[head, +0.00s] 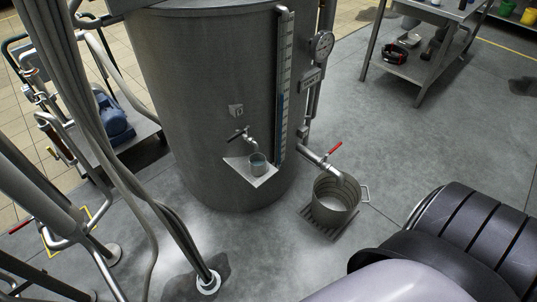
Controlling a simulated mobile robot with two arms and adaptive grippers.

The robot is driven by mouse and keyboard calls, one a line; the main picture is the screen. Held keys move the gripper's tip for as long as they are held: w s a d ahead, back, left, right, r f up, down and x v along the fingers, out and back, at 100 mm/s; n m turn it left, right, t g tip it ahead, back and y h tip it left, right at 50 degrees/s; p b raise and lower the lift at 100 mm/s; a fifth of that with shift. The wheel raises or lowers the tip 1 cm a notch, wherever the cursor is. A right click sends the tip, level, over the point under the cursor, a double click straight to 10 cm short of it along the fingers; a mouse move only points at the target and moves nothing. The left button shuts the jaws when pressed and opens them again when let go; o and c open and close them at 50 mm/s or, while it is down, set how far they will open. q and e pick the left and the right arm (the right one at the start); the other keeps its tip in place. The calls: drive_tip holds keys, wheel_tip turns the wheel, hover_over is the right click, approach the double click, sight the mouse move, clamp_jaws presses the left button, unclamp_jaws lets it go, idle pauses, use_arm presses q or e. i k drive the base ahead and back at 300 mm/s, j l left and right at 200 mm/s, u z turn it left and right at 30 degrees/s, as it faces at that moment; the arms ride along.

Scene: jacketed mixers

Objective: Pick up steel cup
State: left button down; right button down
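A small steel cup (258,166) stands upright on a little bracket shelf (242,170) on the front of a large grey steel tank (215,95). A small tap (240,134) sticks out of the tank just above the shelf, up and left of the cup. The cup's open top is visible, with a greenish tint inside. Neither of my grippers shows. Large dark and pale parts at the lower right look like my own arm, but no fingers are seen.
A metal bucket (337,196) stands on a floor grate below a red-handled valve (333,150). A vertical level gauge (282,90) runs down the tank right of the cup. Pipes and hoses (120,150) crowd the left. A steel table (425,60) stands back right. Floor between is clear.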

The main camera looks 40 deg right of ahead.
sight(257, 161)
drive_tip(key=z, duration=1.05)
